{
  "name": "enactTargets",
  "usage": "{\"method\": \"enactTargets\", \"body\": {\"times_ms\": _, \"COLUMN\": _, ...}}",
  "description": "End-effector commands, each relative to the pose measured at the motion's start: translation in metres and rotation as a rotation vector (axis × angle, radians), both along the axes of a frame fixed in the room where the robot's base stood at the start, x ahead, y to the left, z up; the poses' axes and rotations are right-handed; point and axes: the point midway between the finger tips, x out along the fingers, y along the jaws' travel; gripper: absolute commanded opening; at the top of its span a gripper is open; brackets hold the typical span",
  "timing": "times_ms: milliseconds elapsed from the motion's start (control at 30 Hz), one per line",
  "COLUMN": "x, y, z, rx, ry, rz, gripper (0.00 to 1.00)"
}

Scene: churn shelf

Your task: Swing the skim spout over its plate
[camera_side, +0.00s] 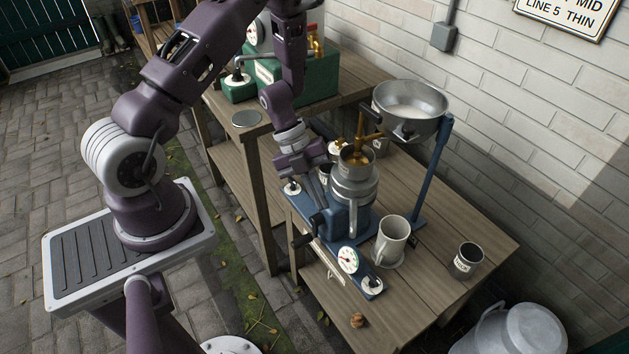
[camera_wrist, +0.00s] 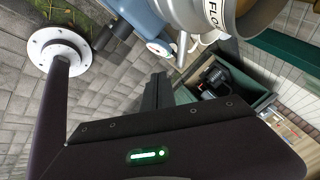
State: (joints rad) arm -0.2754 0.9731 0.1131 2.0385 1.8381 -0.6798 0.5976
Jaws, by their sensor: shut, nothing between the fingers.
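The separator stands on the bench in the side view, with a blue body (camera_side: 345,222), a metal bowl (camera_side: 355,185) and a brass fitting (camera_side: 358,150) on top. My gripper (camera_side: 312,178) is at its left, close to the bowl; I cannot tell whether it touches. In the wrist view my gripper (camera_wrist: 160,90) is shut and empty, and its dark fingers point at the underside of the machine. A short metal spout (camera_wrist: 182,48) hangs just beyond the fingertips, below the lettered bowl (camera_wrist: 210,14). I cannot tell for certain which part is the skim spout, or which plate is its own.
A large metal basin (camera_side: 410,103) on a blue post (camera_side: 433,175) rises behind.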

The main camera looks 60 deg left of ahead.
Motion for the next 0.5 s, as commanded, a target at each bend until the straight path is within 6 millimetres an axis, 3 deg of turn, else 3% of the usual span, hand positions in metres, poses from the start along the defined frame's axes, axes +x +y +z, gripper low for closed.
{"method": "enactTargets", "body": {"times_ms": 133, "x": 0.005, "y": -0.017, "z": -0.025, "rx": -0.001, "ry": 0.001, "rz": -0.003, "gripper": 0.0}}
{"method": "enactTargets", "body": {"times_ms": 300, "x": 0.026, "y": -0.031, "z": -0.031, "rx": 0.0, "ry": -0.002, "rz": -0.003, "gripper": 0.0}}
{"method": "enactTargets", "body": {"times_ms": 500, "x": 0.034, "y": -0.037, "z": -0.033, "rx": 0.0, "ry": -0.002, "rz": -0.001, "gripper": 0.0}}
